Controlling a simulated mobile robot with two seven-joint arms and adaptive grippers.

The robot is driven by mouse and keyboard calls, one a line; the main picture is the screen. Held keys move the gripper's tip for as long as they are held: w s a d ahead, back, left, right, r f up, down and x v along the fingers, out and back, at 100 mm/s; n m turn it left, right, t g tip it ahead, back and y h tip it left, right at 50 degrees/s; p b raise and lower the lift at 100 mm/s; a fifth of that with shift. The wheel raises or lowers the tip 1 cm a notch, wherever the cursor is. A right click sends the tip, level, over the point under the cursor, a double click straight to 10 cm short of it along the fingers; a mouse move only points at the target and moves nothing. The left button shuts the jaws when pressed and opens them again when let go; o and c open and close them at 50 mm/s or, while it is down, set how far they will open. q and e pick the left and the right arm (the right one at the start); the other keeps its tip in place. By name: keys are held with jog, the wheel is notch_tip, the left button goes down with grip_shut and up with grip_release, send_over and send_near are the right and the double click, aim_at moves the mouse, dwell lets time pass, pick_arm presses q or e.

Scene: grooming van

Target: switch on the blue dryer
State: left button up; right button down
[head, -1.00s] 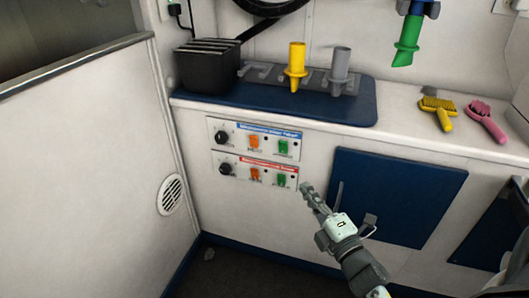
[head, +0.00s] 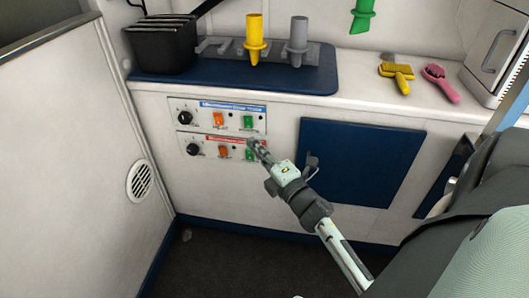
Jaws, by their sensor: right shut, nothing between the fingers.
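The upper control panel (head: 231,106) with a blue label is on the white cabinet front. It has a black knob (head: 184,118), an orange switch (head: 218,119) and a green switch (head: 248,122). Below it is a similar panel with a red label (head: 201,136), a black knob (head: 193,149), an orange switch (head: 223,153) and a green switch partly hidden by my gripper. My right gripper (head: 256,147) is shut and empty. Its tips are at the right end of the red-label panel, below the upper green switch; contact cannot be told. My left gripper is out of view.
A blue cabinet door (head: 360,163) is right of the panels. On the counter are a black container (head: 162,45), yellow (head: 254,36) and grey (head: 297,40) nozzles, a yellow brush (head: 397,75) and a pink brush (head: 440,82). The floor (head: 220,260) below is clear.

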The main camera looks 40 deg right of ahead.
aim_at(246, 119)
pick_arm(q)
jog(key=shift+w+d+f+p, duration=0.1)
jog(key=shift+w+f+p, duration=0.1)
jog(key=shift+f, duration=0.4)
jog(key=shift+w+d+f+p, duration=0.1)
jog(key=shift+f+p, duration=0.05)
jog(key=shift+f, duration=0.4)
pick_arm(e)
jog(key=shift+w+d+r, duration=0.15)
jog(key=shift+w+d, duration=0.4)
jog(key=shift+w, duration=0.4)
jog(key=shift+w+d+r, duration=0.15)
jog(key=shift+w+d, duration=0.35)
jog(key=shift+w, duration=0.45)
jog(key=shift+w+d+r, duration=0.15)
jog(key=shift+w+d, duration=0.4)
jog(key=shift+w, duration=0.4)
jog(key=shift+w+d+r, duration=0.1)
jog(key=shift+d+r, duration=0.05)
jog(key=shift+r, duration=0.05)
jog(key=shift+w+d, duration=0.1)
jog(key=shift+d, duration=0.05)
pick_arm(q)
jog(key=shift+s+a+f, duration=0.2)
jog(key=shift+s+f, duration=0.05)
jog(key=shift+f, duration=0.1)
pick_arm(e)
jog(key=shift+r, duration=0.1)
